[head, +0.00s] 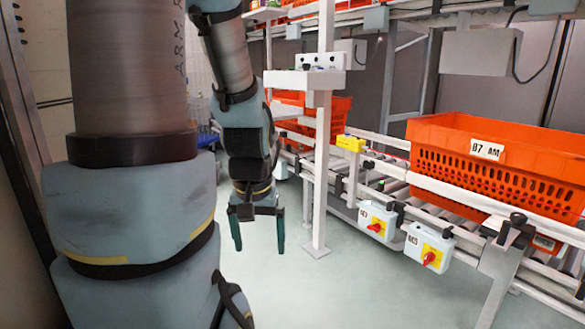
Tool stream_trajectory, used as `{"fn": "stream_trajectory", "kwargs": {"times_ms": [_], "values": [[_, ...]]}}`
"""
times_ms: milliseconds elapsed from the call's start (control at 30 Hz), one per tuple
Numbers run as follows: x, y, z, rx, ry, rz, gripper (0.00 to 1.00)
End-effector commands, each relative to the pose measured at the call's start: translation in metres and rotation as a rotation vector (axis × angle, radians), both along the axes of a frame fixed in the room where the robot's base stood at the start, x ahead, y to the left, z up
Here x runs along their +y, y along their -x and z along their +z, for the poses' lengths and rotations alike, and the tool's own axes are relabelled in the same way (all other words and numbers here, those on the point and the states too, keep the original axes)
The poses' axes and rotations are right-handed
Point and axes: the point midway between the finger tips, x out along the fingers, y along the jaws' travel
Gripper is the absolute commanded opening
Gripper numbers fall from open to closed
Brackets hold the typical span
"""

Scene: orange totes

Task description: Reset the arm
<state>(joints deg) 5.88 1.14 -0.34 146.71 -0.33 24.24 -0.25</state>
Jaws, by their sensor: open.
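My gripper (258,232) hangs at the end of my arm in the head view, left of the middle, pointing down. Its two dark green fingers are spread apart with nothing between them. It hangs in front of the pale floor, just left of a white post. My arm comes down from the top of the view, and its large near links fill the left side.
Another orange tote (340,112) stands behind the white post (322,170). Switch boxes (428,246) line the conveyor's front. The floor (320,290) in front is clear.

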Motion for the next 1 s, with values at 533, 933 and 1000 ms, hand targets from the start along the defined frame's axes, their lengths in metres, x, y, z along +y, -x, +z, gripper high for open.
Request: {"fn": "stream_trajectory", "kwargs": {"times_ms": [533,933,1000], "values": [[0.0,-0.001,0.19,-0.001,0.0,0.0,0.95],[0.0,0.0,0.285,-0.001,0.0,0.0,0.95],[0.0,0.0,0.29,-0.001,0.0,0.0,0.95]]}}
